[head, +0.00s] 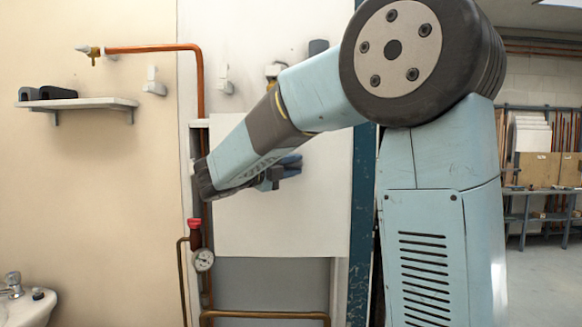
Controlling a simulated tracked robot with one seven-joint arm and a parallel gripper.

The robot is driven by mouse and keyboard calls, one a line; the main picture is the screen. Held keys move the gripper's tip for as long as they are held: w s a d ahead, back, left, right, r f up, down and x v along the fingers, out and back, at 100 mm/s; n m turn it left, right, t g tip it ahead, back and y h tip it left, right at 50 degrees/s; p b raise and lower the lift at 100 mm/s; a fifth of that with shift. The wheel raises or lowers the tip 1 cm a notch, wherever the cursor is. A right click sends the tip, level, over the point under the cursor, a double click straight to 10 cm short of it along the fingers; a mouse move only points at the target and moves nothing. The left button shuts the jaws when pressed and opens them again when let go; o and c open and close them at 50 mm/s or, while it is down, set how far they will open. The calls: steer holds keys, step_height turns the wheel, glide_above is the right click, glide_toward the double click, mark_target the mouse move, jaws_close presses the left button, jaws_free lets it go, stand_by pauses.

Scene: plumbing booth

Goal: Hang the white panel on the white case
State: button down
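The white panel (285,225) is a large, flat, upright sheet in the middle of the head view. It covers much of the white case (200,123) behind it, whose edge shows at the upper left and whose greyish lower part (275,285) shows below. My gripper (280,172) is in front of the panel's upper middle, partly hidden behind my forearm. A dark blue piece shows there against the panel. I cannot tell whether the fingers are shut on it, or whether the panel touches the case.
A copper pipe (201,75) runs down left of the panel, with a red-handled valve (194,224) and a gauge (203,260) close to its left edge. A low copper pipe (265,314) crosses below. A shelf (85,103) and a basin (28,305) are at left.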

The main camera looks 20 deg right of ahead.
steer(key=c, duration=0.8)
jaws_free()
steer(key=r+v, duration=0.1)
steer(key=v, duration=1.2)
steer(key=s+d+f+m+g+y, duration=0.2)
steer(key=s+d+f+m+y, duration=0.25)
steer(key=s+d+m, duration=0.2)
steer(key=s+d+f+m+g+y, duration=0.25)
steer(key=s+d+f+m, duration=0.25)
steer(key=d+m, duration=0.3)
steer(key=s+a+f+m+t+y, duration=0.1)
steer(key=s+f+m+y, duration=0.3)
steer(key=m, duration=0.8)
steer(key=s+a+f+m+t+y, duration=0.1)
steer(key=s+f+m+y, duration=0.3)
steer(key=m, duration=0.8)
steer(key=s+t+y, duration=0.1)
steer(key=s+y, duration=0.1)
steer(key=s, duration=0.2)
steer(key=shift+f, duration=0.2)
